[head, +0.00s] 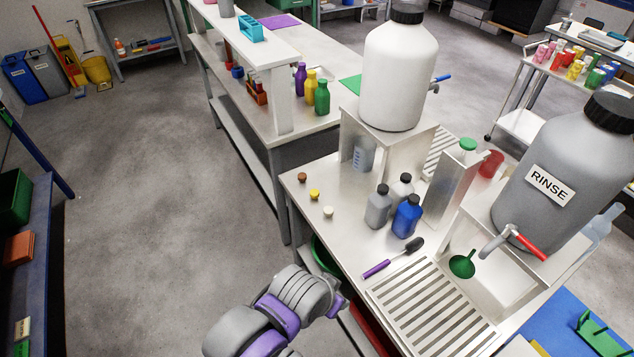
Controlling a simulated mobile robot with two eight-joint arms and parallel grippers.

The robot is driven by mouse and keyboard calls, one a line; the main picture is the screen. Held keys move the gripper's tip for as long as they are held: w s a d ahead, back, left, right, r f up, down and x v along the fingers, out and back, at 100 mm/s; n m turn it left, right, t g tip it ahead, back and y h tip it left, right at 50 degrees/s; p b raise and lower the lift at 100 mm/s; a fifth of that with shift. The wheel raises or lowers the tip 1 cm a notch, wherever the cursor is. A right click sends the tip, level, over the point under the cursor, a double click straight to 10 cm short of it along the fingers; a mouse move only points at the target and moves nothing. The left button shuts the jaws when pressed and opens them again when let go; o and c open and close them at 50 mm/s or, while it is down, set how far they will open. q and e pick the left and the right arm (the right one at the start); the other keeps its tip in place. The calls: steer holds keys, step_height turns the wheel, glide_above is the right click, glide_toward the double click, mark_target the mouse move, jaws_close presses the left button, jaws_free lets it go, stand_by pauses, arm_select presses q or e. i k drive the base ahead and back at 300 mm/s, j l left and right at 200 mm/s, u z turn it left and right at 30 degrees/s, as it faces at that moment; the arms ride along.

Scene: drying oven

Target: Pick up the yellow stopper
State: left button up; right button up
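The yellow stopper (314,194) is a small round piece on the left edge area of the steel bench top (345,232). It sits in a short row between a brown stopper (302,177) and a cream stopper (328,211), apart from both. Nothing covers it. A grey and purple arm of mine shows at the bottom centre, below and in front of the stoppers. No fingers of a gripper can be made out, and nothing is seen touching the stopper.
Grey, white and blue bottles (407,217) stand right of the stoppers. A purple-handled brush (393,259) and a slatted drain rack (430,308) lie nearer. A large white carboy (395,80) stands on a steel stand behind. The floor left of the bench is clear.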

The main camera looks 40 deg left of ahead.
mark_target(314, 193)
steer(key=i+j+z, duration=0.2)
steer(key=j, duration=0.5)
steer(key=i+j+z, duration=0.2)
steer(key=j, duration=0.5)
steer(key=j+z, duration=0.15)
steer(key=j, duration=0.55)
